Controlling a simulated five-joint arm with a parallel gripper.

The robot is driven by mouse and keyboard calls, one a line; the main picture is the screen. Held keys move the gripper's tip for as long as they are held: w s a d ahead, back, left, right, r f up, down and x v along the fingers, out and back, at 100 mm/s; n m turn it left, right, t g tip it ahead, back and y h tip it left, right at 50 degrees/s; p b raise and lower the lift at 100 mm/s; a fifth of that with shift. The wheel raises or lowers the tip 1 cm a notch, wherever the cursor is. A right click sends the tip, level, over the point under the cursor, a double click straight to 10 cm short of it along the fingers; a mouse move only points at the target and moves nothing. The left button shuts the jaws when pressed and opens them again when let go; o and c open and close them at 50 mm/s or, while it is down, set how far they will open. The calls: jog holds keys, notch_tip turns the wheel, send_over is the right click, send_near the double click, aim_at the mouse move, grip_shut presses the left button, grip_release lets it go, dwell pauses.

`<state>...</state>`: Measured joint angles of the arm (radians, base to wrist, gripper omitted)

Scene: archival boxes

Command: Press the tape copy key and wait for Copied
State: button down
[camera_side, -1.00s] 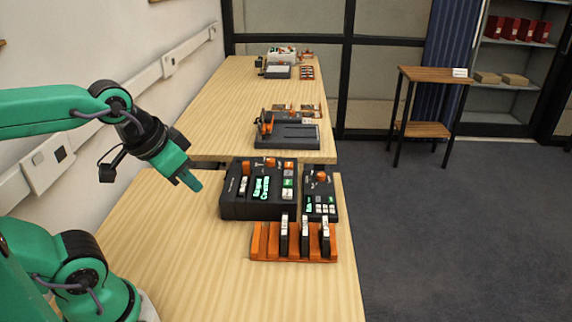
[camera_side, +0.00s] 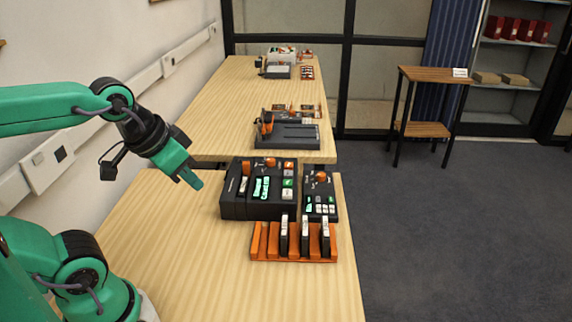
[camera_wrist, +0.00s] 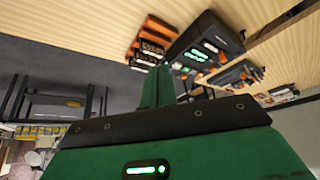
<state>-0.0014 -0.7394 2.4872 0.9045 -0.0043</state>
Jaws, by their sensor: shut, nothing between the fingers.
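The dark tape machine (camera_side: 240,204) sits on the near table, with a small lit green display (camera_side: 261,188), an orange knob and a column of coloured keys (camera_side: 288,182) on its right side. The display text is too small to read, and I cannot tell which key is the copy key. My gripper (camera_side: 195,182) is shut and empty, in the air to the left of the machine and apart from it. In the wrist view, my gripper's green fingers (camera_wrist: 158,88) point toward the machine (camera_wrist: 205,38), which appears upside down.
A smaller dark keypad unit (camera_side: 320,196) stands right of the machine. An orange rack (camera_side: 260,242) with several black cassettes stands in front. More devices (camera_side: 287,136) stand on the far table. The near table's left front is bare.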

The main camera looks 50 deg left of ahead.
jog(key=w+a+r+n+g, duration=0.1)
jog(key=w+a+r+n, duration=0.1)
jog(key=w+r, duration=0.55)
jog(key=n+g, duration=0.5)
jog(key=n, duration=0.2)
send_over(289, 164)
notch_tip(289, 164, down, 10)
jog(key=shift+f, duration=0.1)
notch_tip(289, 164, down, 14)
jog(key=shift+s+r, duration=0.1)
dwell(1.0)
